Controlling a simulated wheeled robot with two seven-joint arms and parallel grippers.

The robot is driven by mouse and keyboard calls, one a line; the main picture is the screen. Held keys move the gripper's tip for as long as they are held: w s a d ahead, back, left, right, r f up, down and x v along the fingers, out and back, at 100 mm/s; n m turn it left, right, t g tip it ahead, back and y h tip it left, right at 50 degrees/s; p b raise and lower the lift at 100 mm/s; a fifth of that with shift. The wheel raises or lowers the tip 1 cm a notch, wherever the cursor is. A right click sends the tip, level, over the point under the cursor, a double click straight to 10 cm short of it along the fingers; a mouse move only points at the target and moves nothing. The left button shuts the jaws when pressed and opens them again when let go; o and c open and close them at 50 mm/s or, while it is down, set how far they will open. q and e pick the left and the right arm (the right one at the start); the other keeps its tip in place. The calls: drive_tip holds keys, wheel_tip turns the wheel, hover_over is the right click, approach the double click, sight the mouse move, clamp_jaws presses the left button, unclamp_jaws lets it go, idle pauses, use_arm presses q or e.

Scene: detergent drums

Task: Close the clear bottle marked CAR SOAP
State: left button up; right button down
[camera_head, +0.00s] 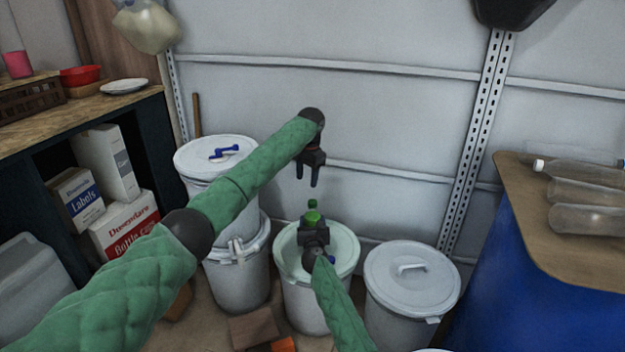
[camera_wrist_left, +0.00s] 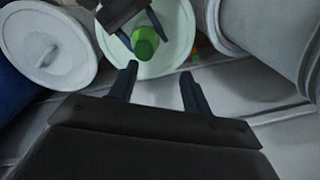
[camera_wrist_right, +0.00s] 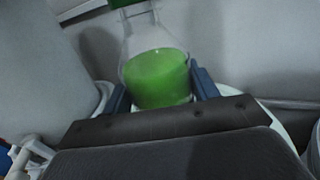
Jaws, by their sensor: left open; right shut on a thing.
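A clear bottle with green liquid (camera_wrist_right: 158,75) stands upright in the right wrist view; it also shows in the head view (camera_head: 313,217). No CAR SOAP marking is readable. A green cap (camera_wrist_right: 126,3) is at the top of its neck, cut off by the frame edge; I cannot tell how tightly it sits. My left gripper (camera_head: 309,178) is open and empty, pointing down above the bottle. In the left wrist view, the green top (camera_wrist_left: 145,42) lies just beyond its fingertips, apart from them.
A pale drum (camera_head: 345,270) is below the bottle. A white lidded drum (camera_head: 410,280) stands to its right, and stacked drums (camera_head: 238,275) stand to its left. A blue drum (camera_head: 540,300) with a brown top carries several clear bottles. A shelf with boxes is at the left.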

sight(313, 201)
use_arm(q)
drive_tip(key=shift+s+d+f+n+h, duration=0.2)
drive_tip(key=shift+d+n, duration=0.15)
drive_tip(key=shift+n, duration=0.2)
drive_tip(key=shift+s+d+f+n+h, duration=0.15)
drive_tip(key=shift+d+n, duration=0.2)
drive_tip(key=shift+n, duration=0.2)
drive_tip(key=shift+s+d+r+n, duration=0.1)
drive_tip(key=shift+d+n, duration=0.1)
drive_tip(key=shift+n, duration=1.2)
drive_tip(key=shift+f, duration=4.05)
drive_tip(key=c, duration=1)
drive_tip(key=shift+c, duration=0.2)
